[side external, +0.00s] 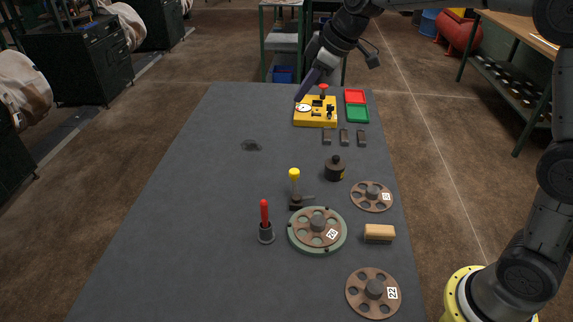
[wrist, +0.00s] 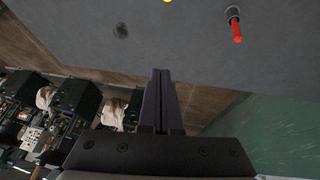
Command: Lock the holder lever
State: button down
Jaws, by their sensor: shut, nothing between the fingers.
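A yellow fixture (side external: 316,122) with a white dial (side external: 304,107), small dark parts and a red knob (side external: 323,88) sits at the far end of the grey table. A yellow-topped lever (side external: 294,175) stands upright by the round green base (side external: 291,231). A red-handled lever (side external: 264,212) stands in a dark socket; it also shows in the wrist view (wrist: 236,29). I cannot tell which is the holder lever. My gripper (side external: 298,100) is shut and empty, its tips overlapping the fixture's left edge in the side view. The wrist view shows its fingers (wrist: 160,73) together, away from both levers.
Wheels numbered 22 (side external: 365,306) and another (side external: 384,198) lie on the right, with a dark weight (side external: 335,172), a tan block (side external: 379,232), several small dark blocks, and red (side external: 355,97) and green (side external: 357,113) trays. The table's left side is mostly clear.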

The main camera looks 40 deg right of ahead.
jog(key=w+f+g, duration=0.1)
jog(key=w+f, duration=0.2)
jog(key=f, duration=0.4)
jog(key=w+f+g, duration=0.1)
jog(key=w+f, duration=0.2)
jog(key=f, duration=0.4)
jog(key=shift+a+f, duration=0.3)
jog(key=shift+f, duration=0.1)
jog(key=x, duration=1)
jog(key=shift+s+a+f, duration=0.15)
jog(key=shift+a+f, duration=0.05)
jog(key=shift+s+d+r, duration=0.2)
jog(key=shift+s+d, duration=0.7)
jog(key=shift+s, duration=0.1)
jog(key=shift+s+d, duration=0.5)
jog(key=shift+s, duration=0.1)
